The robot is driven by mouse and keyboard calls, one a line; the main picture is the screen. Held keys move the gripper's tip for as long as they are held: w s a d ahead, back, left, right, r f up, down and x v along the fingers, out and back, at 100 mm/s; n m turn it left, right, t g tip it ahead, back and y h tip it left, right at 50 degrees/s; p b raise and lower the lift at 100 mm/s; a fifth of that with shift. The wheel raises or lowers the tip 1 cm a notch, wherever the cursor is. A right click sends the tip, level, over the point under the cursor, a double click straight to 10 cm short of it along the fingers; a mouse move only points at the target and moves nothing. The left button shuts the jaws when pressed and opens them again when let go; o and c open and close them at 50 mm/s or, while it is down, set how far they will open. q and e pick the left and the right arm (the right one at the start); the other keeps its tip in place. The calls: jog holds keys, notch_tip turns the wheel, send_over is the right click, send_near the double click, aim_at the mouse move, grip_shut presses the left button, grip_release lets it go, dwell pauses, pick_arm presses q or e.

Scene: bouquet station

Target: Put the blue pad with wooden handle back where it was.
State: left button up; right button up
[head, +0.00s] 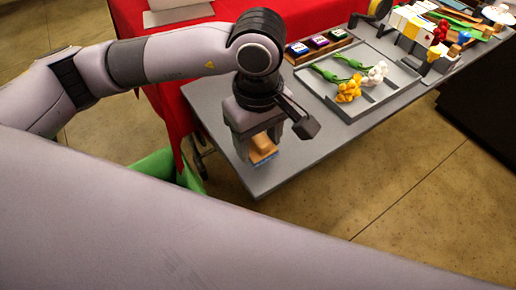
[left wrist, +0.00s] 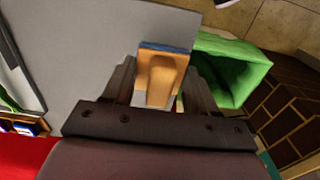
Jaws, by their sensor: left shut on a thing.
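The blue pad with wooden handle (head: 263,154) is between the fingers of my left gripper (head: 260,145), over the near left end of the grey table (head: 300,170). In the left wrist view the pad's wooden handle (left wrist: 162,78) lies between the two dark fingers of my left gripper (left wrist: 163,85), with the blue edge at the far side. The gripper is shut on it. I cannot tell whether the pad touches the table top. My right gripper is not in view.
A grey tray (head: 393,88) holds yellow and white flowers (head: 349,90). Behind it is a wooden holder (head: 333,49) with colored ink pads. A green bin (head: 156,164) stands below the table's left end, beside a red cloth (head: 177,98). The table's near end is clear.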

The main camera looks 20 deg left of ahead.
aim_at(258, 153)
pick_arm(q)
notch_tip(258, 153, down, 4)
jog(key=shift+r, duration=0.1)
jog(key=shift+f, duration=0.25)
jog(key=o, duration=1)
jog(key=shift+r, duration=0.1)
